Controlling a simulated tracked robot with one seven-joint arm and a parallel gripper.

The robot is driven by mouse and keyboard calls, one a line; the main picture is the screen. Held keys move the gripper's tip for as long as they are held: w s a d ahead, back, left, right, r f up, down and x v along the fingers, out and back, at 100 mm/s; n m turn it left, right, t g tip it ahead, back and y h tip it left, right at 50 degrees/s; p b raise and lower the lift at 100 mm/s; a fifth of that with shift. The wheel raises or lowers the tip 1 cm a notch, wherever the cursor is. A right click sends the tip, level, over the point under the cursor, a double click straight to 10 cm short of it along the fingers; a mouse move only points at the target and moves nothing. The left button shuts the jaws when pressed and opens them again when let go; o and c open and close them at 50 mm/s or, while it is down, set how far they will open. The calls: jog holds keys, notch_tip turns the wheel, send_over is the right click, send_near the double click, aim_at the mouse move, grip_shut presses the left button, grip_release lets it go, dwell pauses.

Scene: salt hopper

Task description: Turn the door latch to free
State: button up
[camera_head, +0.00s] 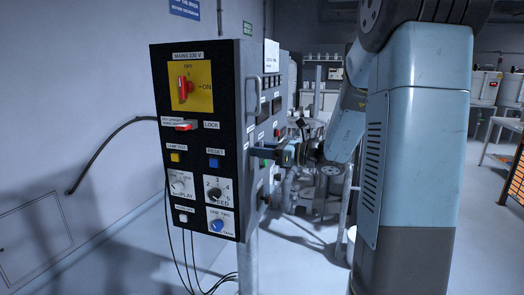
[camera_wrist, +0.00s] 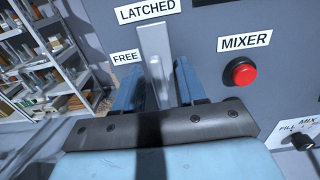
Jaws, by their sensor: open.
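The door latch (camera_wrist: 154,45) is a pale grey lever in the wrist view. It stands nearly upright, its upper end just below the LATCHED label (camera_wrist: 147,12). The FREE label (camera_wrist: 125,57) is to its left. My gripper (camera_wrist: 157,68) is open, with one blue finger on each side of the lever. I cannot tell whether either finger touches it. In the head view my gripper (camera_head: 262,152) is at the right side face of the dark control cabinet (camera_head: 242,75). The latch cannot be made out there.
A red MIXER button (camera_wrist: 240,71) is right of the latch, with a FILL/MIX knob (camera_wrist: 302,141) lower right. Shelves (camera_wrist: 40,65) stand at left in the wrist view. The cabinet front carries a red mains switch (camera_head: 184,88) and several buttons and knobs. Cables hang below.

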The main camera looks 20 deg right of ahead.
jog(key=shift+c, duration=0.4)
jog(key=shift+d, duration=0.1)
grip_shut()
jog(key=m, duration=0.4)
jog(key=shift+w+m, duration=0.15)
jog(key=shift+m, duration=0.25)
jog(key=shift+w+d+f+m, duration=0.1)
jog(key=shift+f+m, duration=0.1)
jog(key=shift+m, duration=2)
jog(key=shift+w+d+f+m, duration=0.1)
jog(key=shift+f+m, duration=0.15)
jog(key=shift+m, duration=1.95)
jog(key=shift+w+d+f+m, duration=0.1)
jog(key=shift+f+m, duration=0.1)
jog(key=shift+m, duration=2)
